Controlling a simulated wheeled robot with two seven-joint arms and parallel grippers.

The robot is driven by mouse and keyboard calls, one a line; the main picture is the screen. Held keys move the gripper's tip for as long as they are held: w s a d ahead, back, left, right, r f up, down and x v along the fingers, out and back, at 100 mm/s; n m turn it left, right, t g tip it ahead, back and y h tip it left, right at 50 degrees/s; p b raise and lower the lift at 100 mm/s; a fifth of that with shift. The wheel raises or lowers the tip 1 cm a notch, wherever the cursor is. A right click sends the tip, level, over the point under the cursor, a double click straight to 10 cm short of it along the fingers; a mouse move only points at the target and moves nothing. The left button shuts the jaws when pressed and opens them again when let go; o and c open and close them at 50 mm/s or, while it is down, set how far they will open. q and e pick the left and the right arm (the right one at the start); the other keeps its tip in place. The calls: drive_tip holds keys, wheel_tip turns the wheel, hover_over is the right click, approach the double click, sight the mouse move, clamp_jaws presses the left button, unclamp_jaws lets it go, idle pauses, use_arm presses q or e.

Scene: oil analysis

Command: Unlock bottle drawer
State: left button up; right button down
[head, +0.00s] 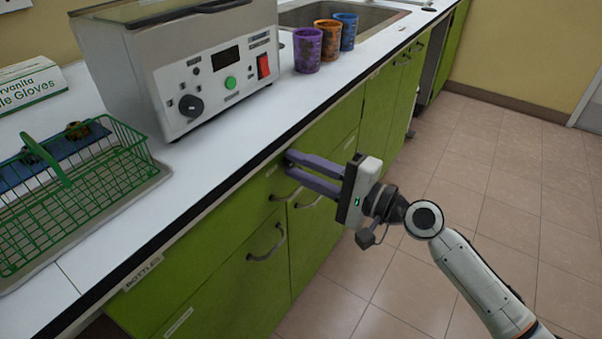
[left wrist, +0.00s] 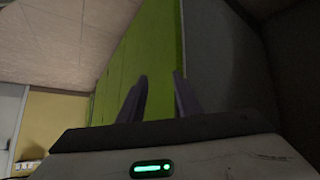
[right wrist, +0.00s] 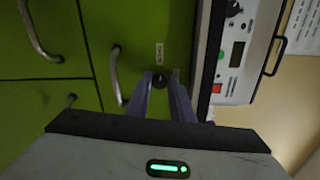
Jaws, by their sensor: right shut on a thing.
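The green drawer front (head: 215,217) lies just under the white counter, with a "BOTTLES" label (head: 143,273) at its near end. My right gripper (head: 288,158) reaches the top of the green fronts from the right. In the right wrist view its purple fingers (right wrist: 160,82) are shut on a small dark round lock piece (right wrist: 160,80), which they partly hide. A small label (right wrist: 159,53) sits beside it. My left gripper (left wrist: 160,90) is open and empty in the left wrist view, with a green front behind it; it is not in the head view.
A grey lab device (head: 210,75) stands on the counter (head: 215,150) above the right gripper. A green wire basket (head: 75,190) is at the left; purple, orange and blue cups (head: 307,50) stand by the sink. Curved handles (head: 268,243) stick out below. The tiled floor (head: 470,190) is clear.

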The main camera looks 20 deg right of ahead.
use_arm(q)
drive_tip(key=shift+w+d+f+b, duration=0.1)
drive_tip(key=shift+w+d+b, duration=0.05)
drive_tip(key=shift+b, duration=0.3)
use_arm(e)
drive_tip(key=shift+n, duration=0.8)
use_arm(q)
drive_tip(key=shift+d, duration=0.1)
use_arm(e)
drive_tip(key=c, duration=1.5)
unclamp_jaws()
drive_tip(key=shift+c, duration=0.2)
use_arm(q)
drive_tip(key=shift+d+f+n+t+b, duration=0.1)
drive_tip(key=shift+f+n+t+b, duration=0.25)
drive_tip(key=shift+b, duration=0.7)
use_arm(e)
drive_tip(key=v, duration=1)
